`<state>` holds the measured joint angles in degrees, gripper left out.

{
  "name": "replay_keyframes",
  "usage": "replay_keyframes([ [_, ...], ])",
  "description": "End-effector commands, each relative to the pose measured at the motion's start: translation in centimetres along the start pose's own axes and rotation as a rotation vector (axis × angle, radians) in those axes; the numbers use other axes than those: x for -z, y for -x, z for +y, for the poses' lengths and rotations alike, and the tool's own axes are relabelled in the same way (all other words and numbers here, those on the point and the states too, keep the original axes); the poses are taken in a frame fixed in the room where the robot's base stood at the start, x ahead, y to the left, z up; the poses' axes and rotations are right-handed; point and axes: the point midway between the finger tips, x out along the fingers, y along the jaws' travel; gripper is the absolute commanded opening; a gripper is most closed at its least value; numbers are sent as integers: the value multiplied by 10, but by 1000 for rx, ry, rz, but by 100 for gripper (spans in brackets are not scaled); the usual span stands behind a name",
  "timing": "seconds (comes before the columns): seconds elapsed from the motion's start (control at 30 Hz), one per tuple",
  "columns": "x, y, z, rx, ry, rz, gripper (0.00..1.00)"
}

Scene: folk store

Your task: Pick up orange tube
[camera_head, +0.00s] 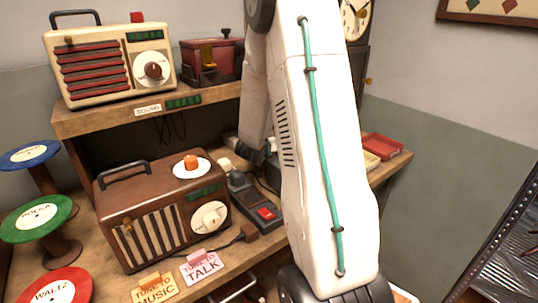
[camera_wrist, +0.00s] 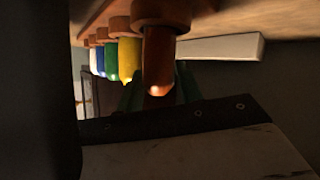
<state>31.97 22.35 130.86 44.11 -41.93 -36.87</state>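In the wrist view an orange tube (camera_wrist: 158,58) points down from a brown collar, with a bright glint at its lower end. It is nearest in a row, with a yellow tube (camera_wrist: 128,60), a green tube (camera_wrist: 110,58) and blue and white ones behind. My gripper (camera_wrist: 160,88) shows as two dark green fingers, one on each side of the orange tube's lower end. They look apart, and I see no clear contact. The gripper is hidden in the head view, where my white arm fills the middle.
A brown radio (camera_head: 160,215) with an orange knob on a white disc stands left of my arm. A cream radio (camera_head: 110,65) is on the shelf (camera_head: 215,93) above. Coloured discs on spools (camera_head: 38,218) stand at left. A red tray (camera_head: 382,147) lies right.

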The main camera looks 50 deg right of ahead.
Motion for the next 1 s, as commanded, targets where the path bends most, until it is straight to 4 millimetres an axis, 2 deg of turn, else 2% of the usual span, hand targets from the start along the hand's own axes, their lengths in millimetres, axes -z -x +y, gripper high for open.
replay_keyframes([
  [0.1, 0, 0, 0, 1, 0, 0, 36],
  [0.17, 0, 0, 0, 1, 0, 0, 22],
  [0.2, 0, 0, 0, 1, 0, 0, 19],
  [0.57, 4, 2, 1, 1, -1, 2, 19],
  [1.0, 72, 38, 20, 1, -4, 4, 19],
])
